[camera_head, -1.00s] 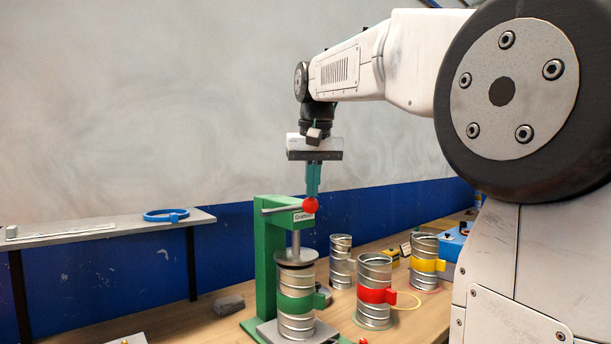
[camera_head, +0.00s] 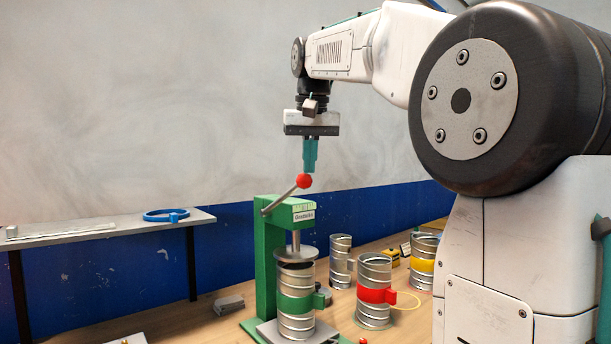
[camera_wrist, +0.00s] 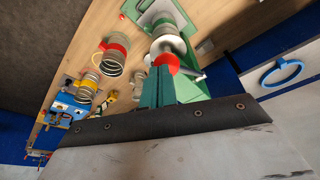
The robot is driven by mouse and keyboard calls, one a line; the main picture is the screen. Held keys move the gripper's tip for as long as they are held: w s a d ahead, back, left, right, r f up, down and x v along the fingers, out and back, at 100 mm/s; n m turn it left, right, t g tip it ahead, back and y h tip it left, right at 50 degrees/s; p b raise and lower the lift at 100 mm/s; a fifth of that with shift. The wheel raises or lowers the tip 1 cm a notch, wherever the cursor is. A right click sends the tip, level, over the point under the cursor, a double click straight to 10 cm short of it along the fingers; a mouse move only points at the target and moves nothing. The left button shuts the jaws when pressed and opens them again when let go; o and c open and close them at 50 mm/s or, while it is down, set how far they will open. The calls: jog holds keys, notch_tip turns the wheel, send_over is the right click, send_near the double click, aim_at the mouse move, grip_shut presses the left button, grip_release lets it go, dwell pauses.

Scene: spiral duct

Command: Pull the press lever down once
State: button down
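The green press (camera_head: 266,255) stands on the wooden bench in the head view. Its grey lever (camera_head: 280,201) slants upward to the right and ends in a red ball knob (camera_head: 304,181). The press's round plate (camera_head: 295,255) is above a metal spiral duct with a green band (camera_head: 296,302). My gripper (camera_head: 309,170) points down with its teal fingers close together, tips at the top of the knob. In the wrist view the red knob (camera_wrist: 167,62) shows right at the tips of my gripper (camera_wrist: 158,75), with the press behind. The exact contact is partly hidden.
Ducts with red (camera_head: 375,296) and yellow (camera_head: 422,265) bands and another metal duct (camera_head: 341,262) stand right of the press. A grey shelf (camera_head: 110,232) with a blue ring (camera_head: 166,215) is at left. A grey block (camera_head: 229,303) lies left of the press.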

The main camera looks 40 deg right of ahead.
jog(key=shift+w+r, duration=0.3)
jog(key=shift+r, duration=0.45)
jog(key=shift+w+r, duration=0.3)
jog(key=shift+r, duration=0.4)
jog(key=shift+w+r, duration=0.15)
jog(key=shift+r, duration=0.9)
jog(key=shift+w+r, duration=0.1)
jog(key=shift+r, duration=0.9)
jog(key=shift+a+f, duration=0.1)
jog(key=s+a+f+n, duration=0.2)
jog(key=s+a+f, duration=0.3)
jog(key=s+f, duration=0.4)
jog(key=s+a+f+n+y, duration=0.1)
jog(key=s+a+f, duration=0.5)
jog(key=f, duration=1)
jog(key=s+a+f+n+g, duration=0.1)
jog(key=s+a+f, duration=0.4)
jog(key=s+f, duration=0.7)
jog(key=shift+a+f+n, duration=0.3)
jog(key=shift+f+n, duration=0.3)
jog(key=shift+n, duration=0.2)
